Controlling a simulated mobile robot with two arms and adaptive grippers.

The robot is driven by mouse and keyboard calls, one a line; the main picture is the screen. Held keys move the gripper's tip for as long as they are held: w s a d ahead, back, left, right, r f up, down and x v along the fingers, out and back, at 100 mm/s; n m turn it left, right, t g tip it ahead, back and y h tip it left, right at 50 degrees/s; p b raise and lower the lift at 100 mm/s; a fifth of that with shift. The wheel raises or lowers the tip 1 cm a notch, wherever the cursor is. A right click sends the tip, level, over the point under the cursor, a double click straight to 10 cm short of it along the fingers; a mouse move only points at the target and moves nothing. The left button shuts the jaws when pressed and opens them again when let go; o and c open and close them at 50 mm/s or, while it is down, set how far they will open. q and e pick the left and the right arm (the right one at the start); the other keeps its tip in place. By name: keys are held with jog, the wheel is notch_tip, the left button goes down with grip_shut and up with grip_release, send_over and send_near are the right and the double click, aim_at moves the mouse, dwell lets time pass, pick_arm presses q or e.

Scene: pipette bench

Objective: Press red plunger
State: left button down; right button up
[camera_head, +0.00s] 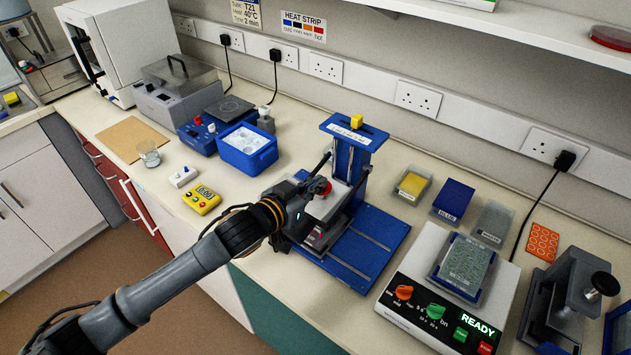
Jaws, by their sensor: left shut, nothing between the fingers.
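The red plunger (324,188) is a small red knob on the white and grey head of a blue press stand (347,142) at the middle of the bench. My left arm reaches in from the lower left, and my left gripper (315,187) is shut and empty right beside the red plunger. It partly hides the plunger and the head below. I cannot tell whether the fingertips touch the plunger or how far it is pressed. A yellow knob (356,122) tops the stand. My right gripper is not in view.
A blue base plate (377,232) extends right of the stand. Small trays, including a blue one (454,199), and a white machine reading READY (418,293) stand further right. A blue tub (262,160), yellow timer (201,201) and glass beaker (149,155) are on the left.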

pick_arm(q)
jog(key=shift+f, duration=0.1)
jog(key=shift+f+b, duration=0.6)
jog(key=shift+f, duration=0.7)
